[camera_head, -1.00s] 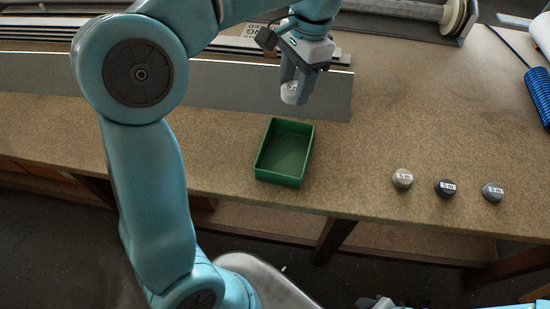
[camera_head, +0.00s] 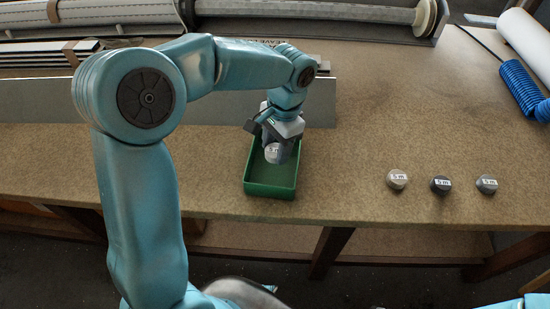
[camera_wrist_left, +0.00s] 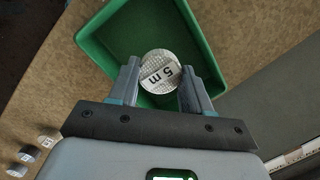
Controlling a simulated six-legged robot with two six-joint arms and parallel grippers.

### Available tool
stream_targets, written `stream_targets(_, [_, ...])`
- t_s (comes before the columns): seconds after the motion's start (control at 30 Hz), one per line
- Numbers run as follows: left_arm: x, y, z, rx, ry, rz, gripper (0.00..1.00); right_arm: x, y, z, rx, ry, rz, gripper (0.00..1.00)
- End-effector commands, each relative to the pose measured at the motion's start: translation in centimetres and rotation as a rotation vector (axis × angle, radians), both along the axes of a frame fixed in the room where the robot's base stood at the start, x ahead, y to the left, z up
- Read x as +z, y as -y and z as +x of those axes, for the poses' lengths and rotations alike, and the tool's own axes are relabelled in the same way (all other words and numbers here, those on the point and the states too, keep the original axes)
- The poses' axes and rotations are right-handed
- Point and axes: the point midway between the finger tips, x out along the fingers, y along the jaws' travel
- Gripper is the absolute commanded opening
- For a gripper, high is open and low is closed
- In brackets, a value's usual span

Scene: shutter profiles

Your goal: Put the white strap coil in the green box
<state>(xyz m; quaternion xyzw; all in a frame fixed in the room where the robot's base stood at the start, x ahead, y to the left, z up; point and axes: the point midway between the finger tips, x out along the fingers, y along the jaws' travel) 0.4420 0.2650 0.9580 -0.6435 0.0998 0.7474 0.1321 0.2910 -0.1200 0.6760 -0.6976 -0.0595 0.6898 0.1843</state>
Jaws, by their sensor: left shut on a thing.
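The white strap coil (camera_head: 273,153), with a "5 m" label, is held between the fingers of my left gripper (camera_head: 276,150). In the left wrist view the coil (camera_wrist_left: 160,72) sits between the two fingertips (camera_wrist_left: 160,82). The green box (camera_head: 270,192) is open-topped and stands on the bench near its front edge. The gripper and coil are over the box's opening. I cannot tell how high the coil is above its floor. My right gripper does not show in the head view.
A beige coil (camera_head: 397,179), a black coil (camera_head: 441,185) and a grey coil (camera_head: 487,184) stand in a row to the right on the bench (camera_head: 360,140). A grey profile (camera_head: 320,102) lies behind the box. A blue coiled hose (camera_head: 520,88) lies at the far right.

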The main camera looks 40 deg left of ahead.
Motion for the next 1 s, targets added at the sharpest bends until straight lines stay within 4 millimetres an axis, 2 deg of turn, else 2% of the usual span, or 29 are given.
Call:
stream_targets(0.3, [-4.2, -0.2, -0.2, 0.001, -0.002, 0.000, 0.18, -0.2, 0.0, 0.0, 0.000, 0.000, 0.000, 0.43])
stream_targets(0.73, [-5.1, -0.2, -0.1, 0.001, 0.001, 0.000, 0.18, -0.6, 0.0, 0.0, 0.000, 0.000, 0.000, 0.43])
stream_targets(0.77, [-5.0, -0.2, -0.1, 0.001, 0.001, 0.000, 0.55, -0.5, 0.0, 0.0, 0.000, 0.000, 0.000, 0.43])
stream_targets(0.8, [-4.9, -0.2, -0.1, 0.001, 0.001, 0.000, 0.68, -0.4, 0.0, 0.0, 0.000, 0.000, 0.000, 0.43])
stream_targets(0.83, [-4.9, -0.2, -0.1, 0.001, 0.001, 0.000, 0.74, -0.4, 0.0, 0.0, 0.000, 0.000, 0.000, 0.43])
stream_targets(1.0, [-4.9, -0.2, -0.1, 0.001, 0.001, 0.000, 0.74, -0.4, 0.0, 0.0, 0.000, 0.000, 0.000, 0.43])
